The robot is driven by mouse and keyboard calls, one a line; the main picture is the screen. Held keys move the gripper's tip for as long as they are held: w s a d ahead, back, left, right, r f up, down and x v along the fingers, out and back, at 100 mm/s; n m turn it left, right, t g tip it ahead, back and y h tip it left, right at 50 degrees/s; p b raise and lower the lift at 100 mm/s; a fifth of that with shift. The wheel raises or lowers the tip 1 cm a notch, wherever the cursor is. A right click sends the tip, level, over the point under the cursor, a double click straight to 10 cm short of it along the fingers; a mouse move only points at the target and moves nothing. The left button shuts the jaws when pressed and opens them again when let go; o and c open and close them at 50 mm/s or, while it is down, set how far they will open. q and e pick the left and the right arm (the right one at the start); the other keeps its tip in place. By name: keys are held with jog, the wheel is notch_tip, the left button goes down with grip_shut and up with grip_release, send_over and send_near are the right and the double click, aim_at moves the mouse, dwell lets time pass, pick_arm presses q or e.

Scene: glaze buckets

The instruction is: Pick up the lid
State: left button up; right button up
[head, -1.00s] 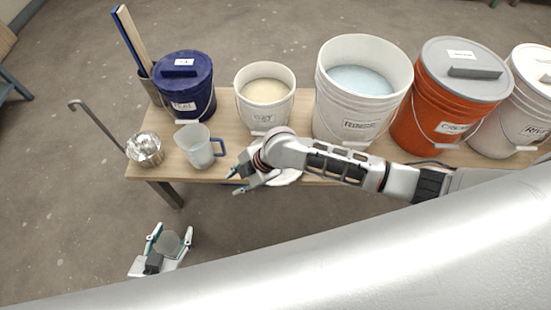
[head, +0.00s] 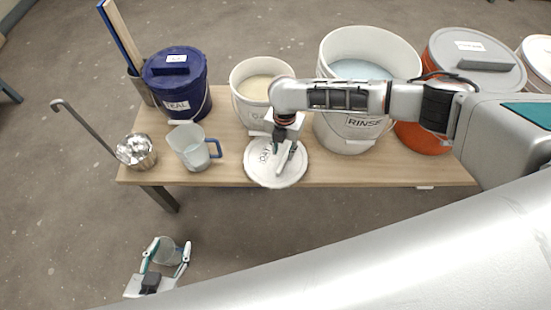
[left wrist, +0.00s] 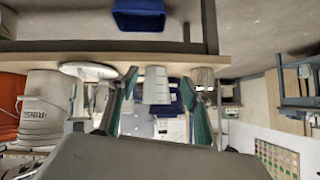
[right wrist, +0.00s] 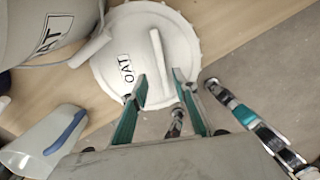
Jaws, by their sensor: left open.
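The white round lid (head: 256,171), labelled OAT, lies on the front edge of the wooden table, in front of the OAT bucket. It has a raised bar handle. My right gripper (head: 285,160) is over the lid, pointing down. In the right wrist view the lid (right wrist: 195,50) fills the middle, and my right gripper (right wrist: 160,77) is open with the bar handle between its fingers. I cannot tell whether they touch it. My left gripper (head: 172,244) is open, in front of the table, away from the lid. The lid's edge shows in the left wrist view (left wrist: 88,70).
The OAT bucket (head: 245,108) stands open behind the lid. The RINSE bucket (head: 345,135) is to its right, beside an orange lidded bucket (head: 420,140). A jug (head: 190,150), a blue lidded bucket (head: 180,105) and a metal pot with a ladle (head: 137,152) stand to the left.

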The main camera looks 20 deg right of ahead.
aim_at(284, 159)
jog(key=f, duration=0.1)
jog(key=f+b, duration=0.1)
jog(key=f, duration=0.2)
jog(key=shift+s+d, duration=0.2)
jog(key=shift+s, duration=0.1)
jog(key=shift+w+f, duration=0.15)
jog(key=shift+f, duration=0.1)
jog(key=shift+f, duration=0.25)
grip_shut()
